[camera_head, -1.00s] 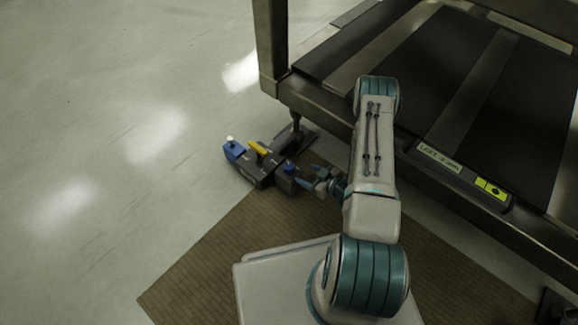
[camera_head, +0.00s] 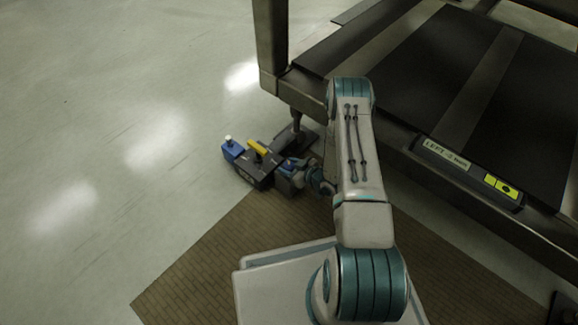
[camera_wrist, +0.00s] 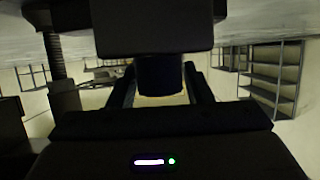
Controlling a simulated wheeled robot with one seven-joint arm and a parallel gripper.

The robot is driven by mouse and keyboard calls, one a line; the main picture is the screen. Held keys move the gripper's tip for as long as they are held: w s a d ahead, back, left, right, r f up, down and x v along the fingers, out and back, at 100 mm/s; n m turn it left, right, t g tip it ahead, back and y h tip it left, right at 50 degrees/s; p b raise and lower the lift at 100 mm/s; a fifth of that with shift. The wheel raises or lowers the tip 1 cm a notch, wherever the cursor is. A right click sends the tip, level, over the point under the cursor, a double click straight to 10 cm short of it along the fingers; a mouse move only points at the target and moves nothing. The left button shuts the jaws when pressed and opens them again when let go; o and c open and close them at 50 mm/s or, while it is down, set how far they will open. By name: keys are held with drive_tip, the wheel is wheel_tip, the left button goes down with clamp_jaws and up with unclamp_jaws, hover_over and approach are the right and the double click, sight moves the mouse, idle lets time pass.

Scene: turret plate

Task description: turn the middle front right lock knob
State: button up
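A dark lock unit (camera_head: 258,178) sits low at the foot of the frame's corner leg. It has a yellow lever (camera_head: 257,147), a blue block with a white-topped knob (camera_head: 229,145) at its left end and a blue knob (camera_head: 290,163) at its right end. My gripper (camera_head: 301,169) is at that right-end knob and partly covers it. In the wrist view, a dark blue knob (camera_wrist: 160,74) stands between my two fingers (camera_wrist: 160,92). The fingers look apart, one on each side, with narrow gaps. Any contact is hidden.
The large frame (camera_head: 400,165) with dark panels fills the right side, its edge close to my arm. A labelled strip (camera_head: 468,172) lies on that edge. A brown mat (camera_head: 200,270) lies under my base. The floor at left is clear. Shelving (camera_wrist: 275,75) shows in the wrist view.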

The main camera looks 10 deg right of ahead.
drive_tip(key=c, duration=0.5)
drive_tip(key=shift+m+h, duration=0.3)
drive_tip(key=shift+m, duration=0.1)
drive_tip(key=m+t+h+p, duration=0.2)
drive_tip(key=m+h, duration=0.1)
drive_tip(key=shift+s+m+h, duration=0.1)
drive_tip(key=shift+m+h, duration=0.2)
drive_tip(key=shift+h, duration=0.1)
drive_tip(key=m+h+p, duration=0.2)
drive_tip(key=m+h, duration=0.2)
drive_tip(key=h, duration=0.1)
drive_tip(key=shift+a, duration=0.1)
drive_tip(key=m+g+h+p, duration=0.1)
drive_tip(key=m+h, duration=0.4)
drive_tip(key=shift+m+g+h, duration=1.8)
drive_tip(key=shift+m+h, duration=0.3)
drive_tip(key=shift+m, duration=0.1)
drive_tip(key=o, duration=1)
